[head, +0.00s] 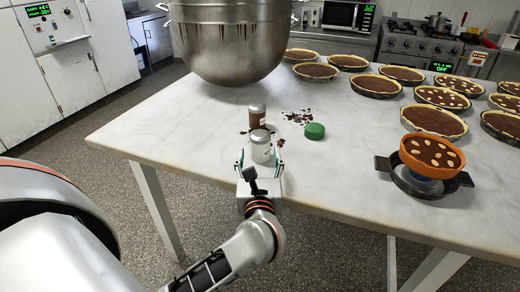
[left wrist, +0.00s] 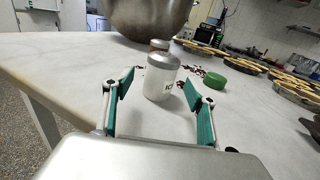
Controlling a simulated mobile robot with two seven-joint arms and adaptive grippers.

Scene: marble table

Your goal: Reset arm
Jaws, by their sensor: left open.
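My left gripper (head: 260,166) is open near the front edge of the marble table (head: 200,135). In the left wrist view its green-lined fingers (left wrist: 158,102) are spread apart. A white canister with a grey lid (left wrist: 161,76) stands upright just ahead of and between the fingertips. The same white canister (head: 260,148) shows in the head view, with a gap between it and at least the right finger in the wrist view. A brown jar with a light lid (head: 257,118) stands right behind it. My right gripper is not in either view.
A green lid (head: 314,131) lies right of the canisters, near dark crumbs (head: 298,116). A large steel bowl (head: 230,45) hangs or stands behind. Several pies (head: 434,121) fill the right side. An orange dish (head: 431,157) sits on a black holder (head: 420,185) at the front right. The table's left part is clear.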

